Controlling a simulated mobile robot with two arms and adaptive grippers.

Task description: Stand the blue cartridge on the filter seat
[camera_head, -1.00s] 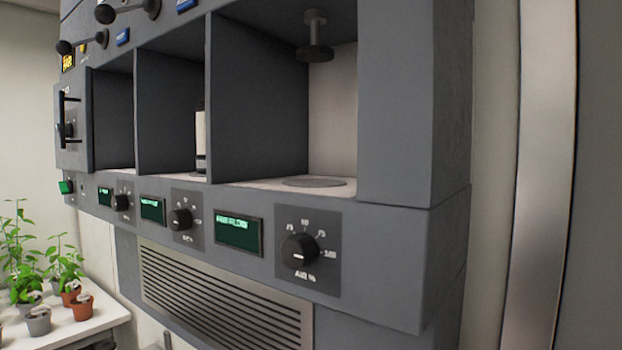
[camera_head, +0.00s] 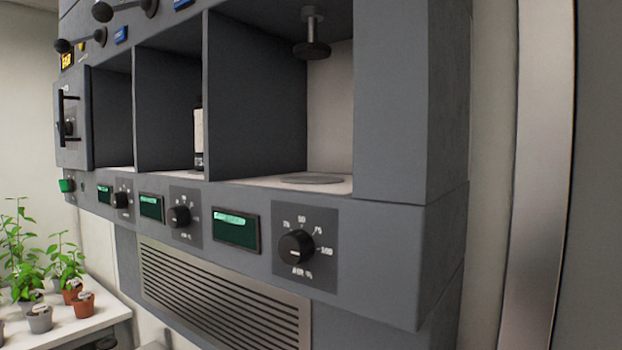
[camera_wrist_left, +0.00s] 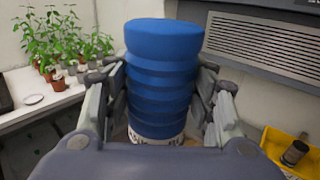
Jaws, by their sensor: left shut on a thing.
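The blue cartridge (camera_wrist_left: 160,75) is a ribbed blue cylinder with a wide top and a pale lower rim. It fills the middle of the left wrist view. My left gripper (camera_wrist_left: 162,95) is shut on it, one finger on each side. The filter seat is likely the flat grey disc (camera_head: 317,180) on the floor of the right-hand open bay in the head view. Nothing stands on the disc. A press-like plunger (camera_head: 312,48) hangs above it. Neither gripper shows in the head view, and my right gripper is in neither view.
A white and dark cylinder (camera_head: 198,140) stands in the middle bay. Dividing walls (camera_head: 255,95) separate the bays. A dial (camera_head: 296,247) and a vent grille (camera_head: 220,295) are below. Potted plants (camera_wrist_left: 65,45) stand on a white table. A yellow bin (camera_wrist_left: 292,155) holds a dark cylinder.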

